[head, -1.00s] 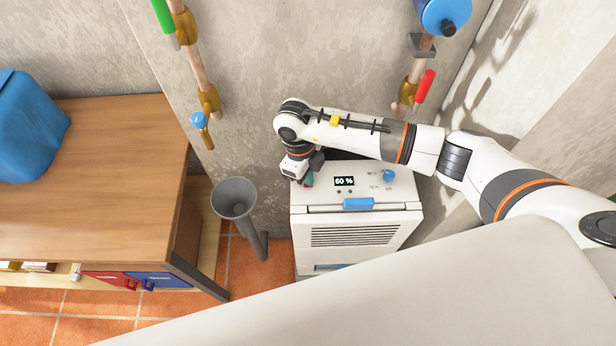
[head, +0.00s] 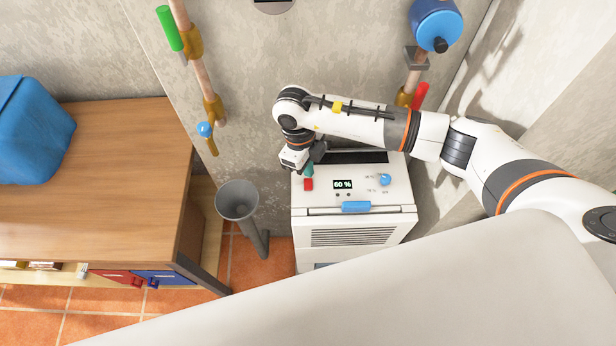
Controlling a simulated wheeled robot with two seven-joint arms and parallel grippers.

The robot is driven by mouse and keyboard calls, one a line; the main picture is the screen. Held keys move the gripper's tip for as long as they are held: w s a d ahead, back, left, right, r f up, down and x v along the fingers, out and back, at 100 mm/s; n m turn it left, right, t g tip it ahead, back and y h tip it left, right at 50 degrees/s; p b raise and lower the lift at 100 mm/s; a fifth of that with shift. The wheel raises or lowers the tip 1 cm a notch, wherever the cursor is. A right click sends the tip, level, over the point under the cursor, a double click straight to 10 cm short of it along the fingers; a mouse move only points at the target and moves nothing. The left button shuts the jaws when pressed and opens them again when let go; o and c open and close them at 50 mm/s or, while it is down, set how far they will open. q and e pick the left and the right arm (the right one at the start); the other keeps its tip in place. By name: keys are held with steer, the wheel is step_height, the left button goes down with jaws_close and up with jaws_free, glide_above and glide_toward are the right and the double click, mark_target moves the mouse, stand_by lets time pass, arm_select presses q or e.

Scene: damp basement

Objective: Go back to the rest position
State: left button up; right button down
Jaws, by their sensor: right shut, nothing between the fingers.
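My right gripper (head: 308,165) hangs from the bent right arm over the left part of the top of a white dehumidifier-like machine (head: 360,222). Its fingers are shut and empty, pointing down. Just below them is a red switch (head: 308,184) on the machine's top panel; I cannot tell whether the fingertips touch it. The machine's display (head: 343,184) is lit and reads 60 %. A blue knob (head: 385,180) sits right of the display. My left gripper is not in view.
A wooden workbench (head: 110,190) with a blue container (head: 30,130) fills the left. A grey funnel pipe (head: 238,200) stands between bench and machine. Copper pipes with a green handle (head: 169,28), a red handle (head: 420,96) and a blue canister (head: 436,25) run along the wall.

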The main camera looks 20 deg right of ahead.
steer(key=shift+r, duration=0.4)
